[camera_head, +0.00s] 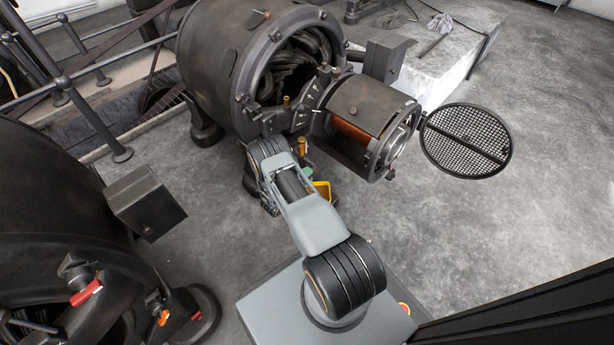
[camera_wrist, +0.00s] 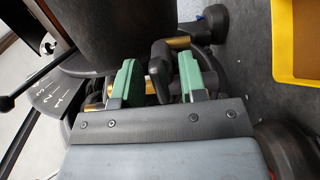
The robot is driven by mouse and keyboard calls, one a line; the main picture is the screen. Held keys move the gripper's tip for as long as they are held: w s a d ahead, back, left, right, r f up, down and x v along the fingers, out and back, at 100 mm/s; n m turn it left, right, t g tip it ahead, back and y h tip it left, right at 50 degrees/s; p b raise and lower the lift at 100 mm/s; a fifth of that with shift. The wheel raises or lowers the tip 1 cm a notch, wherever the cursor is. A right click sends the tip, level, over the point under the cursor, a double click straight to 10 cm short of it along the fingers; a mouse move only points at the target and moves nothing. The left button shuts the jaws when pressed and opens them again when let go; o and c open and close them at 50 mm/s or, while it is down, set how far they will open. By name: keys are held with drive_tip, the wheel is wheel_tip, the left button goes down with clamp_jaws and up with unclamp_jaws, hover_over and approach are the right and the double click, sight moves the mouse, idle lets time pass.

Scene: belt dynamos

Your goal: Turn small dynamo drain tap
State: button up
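The dark dynamo (camera_head: 215,65) with an open round end stands upper centre in the head view, a smaller cylinder (camera_head: 365,105) jutting from its front. My gripper (camera_wrist: 158,82) points at its underside, with green finger pads apart. A dark tap handle (camera_wrist: 160,68) stands between the pads, nearer the right one, with a gap at the left. Brass pipe pieces (camera_wrist: 180,43) show behind it. In the head view my arm mostly hides the gripper, and the tap cannot be made out.
A yellow bin (camera_wrist: 297,45) lies right of the gripper; it also shows in the head view (camera_head: 322,190). A numbered dial plate (camera_wrist: 52,98) is at left. Another dark machine (camera_head: 45,210) with a red handle (camera_head: 86,292) stands left. Floor at right is open, around a round grate (camera_head: 466,140).

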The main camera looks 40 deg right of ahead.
drive_tip(key=s+a+p, duration=0.2)
drive_tip(key=a+p, duration=0.1)
drive_tip(key=a, duration=1)
drive_tip(key=shift+s+a, duration=0.2)
drive_tip(key=shift+a, duration=0.1)
